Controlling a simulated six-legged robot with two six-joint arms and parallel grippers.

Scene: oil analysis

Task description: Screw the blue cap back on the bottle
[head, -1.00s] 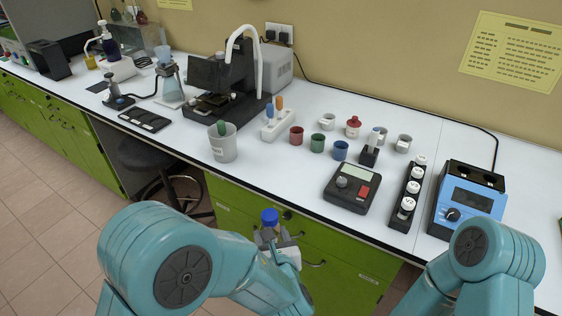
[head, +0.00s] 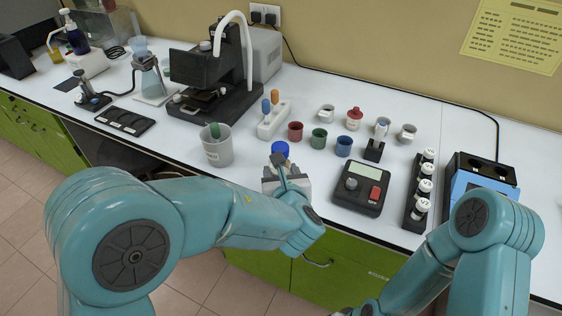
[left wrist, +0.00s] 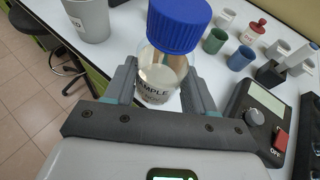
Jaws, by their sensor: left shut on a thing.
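A clear bottle (left wrist: 161,76) with a "SAMPLE" label stands between the fingers of my left gripper (left wrist: 160,88) in the left wrist view. The gripper is shut on it. The blue cap (left wrist: 178,24) sits on top of the bottle; I cannot tell how tightly. In the head view the cap (head: 280,149) shows above my left gripper (head: 281,164), near the table's front edge, while the gripper hides most of the bottle. I cannot tell whether the bottle touches the table. My right arm is at the lower right, its gripper out of view.
A grey beaker (head: 218,150) stands left of the bottle. A black device with a red button (head: 360,188) lies to its right, beside a rack of white-capped vials (head: 420,192). Red (head: 295,131), green (head: 319,138) and blue (head: 343,146) cups stand behind.

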